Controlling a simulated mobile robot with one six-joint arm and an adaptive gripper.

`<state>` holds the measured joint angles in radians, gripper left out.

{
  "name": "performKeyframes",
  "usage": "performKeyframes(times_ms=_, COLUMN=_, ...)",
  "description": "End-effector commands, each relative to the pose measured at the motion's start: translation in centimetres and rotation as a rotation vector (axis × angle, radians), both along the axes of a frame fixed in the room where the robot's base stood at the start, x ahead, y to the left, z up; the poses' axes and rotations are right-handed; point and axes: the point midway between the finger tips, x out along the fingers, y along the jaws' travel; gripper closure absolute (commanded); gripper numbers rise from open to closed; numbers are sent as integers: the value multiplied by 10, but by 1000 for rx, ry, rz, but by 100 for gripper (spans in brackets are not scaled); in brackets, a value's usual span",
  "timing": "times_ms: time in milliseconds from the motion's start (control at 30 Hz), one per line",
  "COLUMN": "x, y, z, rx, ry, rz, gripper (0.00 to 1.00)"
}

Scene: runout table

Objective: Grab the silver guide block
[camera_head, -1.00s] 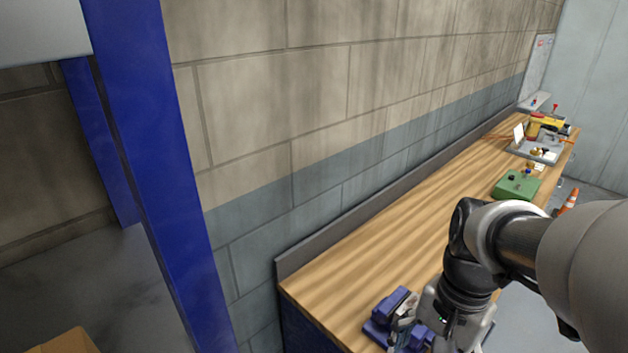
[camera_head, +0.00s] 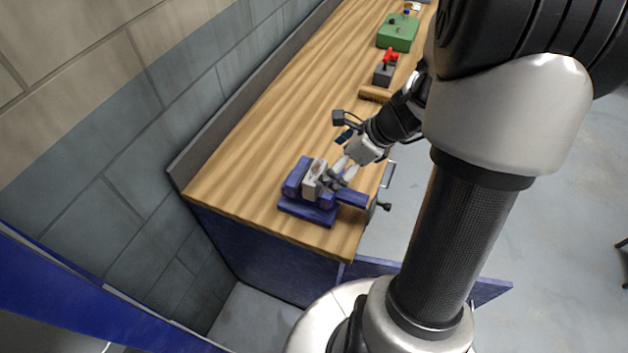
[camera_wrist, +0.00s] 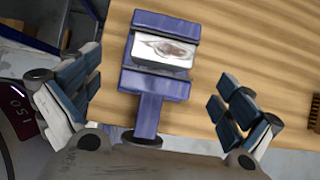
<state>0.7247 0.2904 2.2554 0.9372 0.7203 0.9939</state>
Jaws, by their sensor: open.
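The silver guide block (camera_head: 314,178) sits between the jaws of a blue vise (camera_head: 305,212) at the near end of the wooden bench. In the wrist view the block (camera_wrist: 162,51) shows a pale top with a brown smudge, and the blue vise (camera_wrist: 165,20) lies on both sides of it. My gripper (camera_head: 338,177) is just right of the block in the head view. In the wrist view my gripper (camera_wrist: 168,107) has its fingers spread wide, empty, with the vise and block centred between and beyond them. Whether a finger touches the vise cannot be told.
The vise screw and handle (camera_head: 380,206) stick out past the bench's front edge. Along the wooden bench (camera_head: 262,135) stand a brown wooden piece (camera_head: 374,94), a grey block with a red top (camera_head: 385,70) and a green box (camera_head: 398,32). A wall runs behind.

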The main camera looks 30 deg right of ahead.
Motion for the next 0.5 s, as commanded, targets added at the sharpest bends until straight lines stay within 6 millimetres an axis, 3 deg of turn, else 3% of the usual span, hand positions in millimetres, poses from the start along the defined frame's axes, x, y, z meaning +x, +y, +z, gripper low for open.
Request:
performKeyframes(times_ms=100, x=8, y=7, z=-19, rx=1, ry=2, rz=2, gripper=2)
performKeyframes(times_ms=500, x=25, y=17, z=-42, rx=-1, ry=0, rz=4, gripper=2)
